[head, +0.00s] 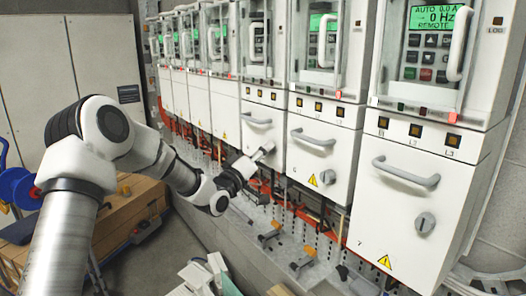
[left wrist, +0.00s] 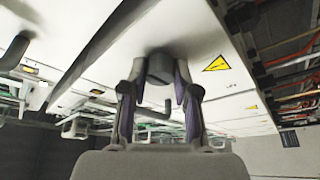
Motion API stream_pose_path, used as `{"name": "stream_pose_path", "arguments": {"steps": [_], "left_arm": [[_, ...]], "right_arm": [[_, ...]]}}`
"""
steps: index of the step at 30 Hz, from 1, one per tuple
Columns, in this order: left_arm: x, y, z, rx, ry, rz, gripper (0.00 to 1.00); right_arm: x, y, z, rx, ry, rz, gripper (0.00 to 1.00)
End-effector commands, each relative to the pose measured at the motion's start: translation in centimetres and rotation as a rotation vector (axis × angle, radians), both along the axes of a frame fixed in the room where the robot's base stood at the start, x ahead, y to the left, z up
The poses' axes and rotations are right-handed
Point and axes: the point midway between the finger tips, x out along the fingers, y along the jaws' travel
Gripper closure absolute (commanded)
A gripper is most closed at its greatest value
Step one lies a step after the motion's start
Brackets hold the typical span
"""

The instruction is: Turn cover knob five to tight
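My left gripper (head: 258,157) is at the lower part of a white drive cover (head: 262,124) in the middle of the row, below its grey handle. In the left wrist view a grey cover knob (left wrist: 160,68) sits between the two fingers of my left gripper (left wrist: 159,82). The fingers stand on either side of the knob, and narrow gaps seem to show beside it. The gripper hides this knob in the head view. Which way the knob points is hard to tell. The number of this cover is not readable. My right gripper is not in view.
To the right, two more covers have grey knobs, one nearer (head: 425,223) and one beside my gripper (head: 327,178). Their handles (head: 405,173) stick out. Orange cables (head: 335,222) run below the row. A wooden crate (head: 130,215) stands at the left.

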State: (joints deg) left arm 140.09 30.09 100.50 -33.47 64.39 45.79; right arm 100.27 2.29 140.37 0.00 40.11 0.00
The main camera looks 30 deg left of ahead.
Motion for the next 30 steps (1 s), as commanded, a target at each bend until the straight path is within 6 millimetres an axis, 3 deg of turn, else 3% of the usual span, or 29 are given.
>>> {"name": "stream_pose_path", "arguments": {"steps": [14,30], "left_arm": [[0.0,0.1,-0.1,0.045,-0.023,0.001,1.0],[0.0,0.3,-0.5,0.418,-0.177,0.003,1.0]], "right_arm": [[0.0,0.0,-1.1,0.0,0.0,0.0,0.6],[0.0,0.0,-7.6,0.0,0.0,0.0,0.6]]}}
